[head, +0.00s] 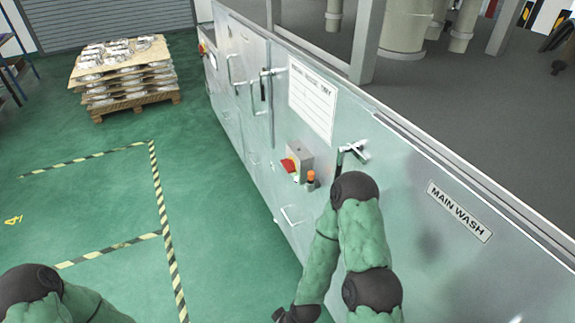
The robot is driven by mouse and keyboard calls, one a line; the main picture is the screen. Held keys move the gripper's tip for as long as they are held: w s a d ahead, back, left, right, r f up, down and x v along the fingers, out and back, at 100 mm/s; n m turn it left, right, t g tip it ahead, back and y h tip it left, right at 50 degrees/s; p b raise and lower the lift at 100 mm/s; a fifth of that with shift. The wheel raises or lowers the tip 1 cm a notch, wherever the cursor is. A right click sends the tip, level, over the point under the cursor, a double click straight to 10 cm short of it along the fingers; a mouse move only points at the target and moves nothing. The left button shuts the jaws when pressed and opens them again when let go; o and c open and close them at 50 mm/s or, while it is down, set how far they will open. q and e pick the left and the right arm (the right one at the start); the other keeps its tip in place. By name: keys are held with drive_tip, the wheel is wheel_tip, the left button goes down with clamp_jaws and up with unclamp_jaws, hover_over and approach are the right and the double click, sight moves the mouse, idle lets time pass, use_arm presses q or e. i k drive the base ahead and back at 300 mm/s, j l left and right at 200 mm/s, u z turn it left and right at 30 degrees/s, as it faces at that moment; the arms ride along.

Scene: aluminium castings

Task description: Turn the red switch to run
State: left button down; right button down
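The red switch (289,165) sits on the left face of a small grey box (299,155) on the front of the long metal wash cabinet. I cannot read its position or any run mark at this size. An orange-topped part (310,176) is just right of and below the switch. My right arm, in a green sleeve, bends in front of the cabinet to the right of the switch, and its forearm drops to a dark part cut off at the bottom edge. My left arm shows only at the bottom left corner. Neither gripper's fingers can be seen.
The cabinet (420,215) has protruding handles, one a black-gripped lever (352,152) close above my right elbow. A wooden pallet (135,101) of stacked castings stands at the back left. The green floor (90,200) with striped tape is clear between.

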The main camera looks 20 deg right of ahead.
sight(289, 164)
drive_tip(key=i+j, duration=0.45)
drive_tip(key=i+j+z, duration=0.3)
drive_tip(key=i+j, duration=0.15)
drive_tip(key=j, duration=0.2)
drive_tip(key=i+j+z, duration=0.15)
drive_tip(key=j, duration=0.2)
drive_tip(key=i+j+z, duration=0.15)
drive_tip(key=j, duration=0.25)
drive_tip(key=i+j+z, duration=0.15)
drive_tip(key=j, duration=0.25)
drive_tip(key=z, duration=0.45)
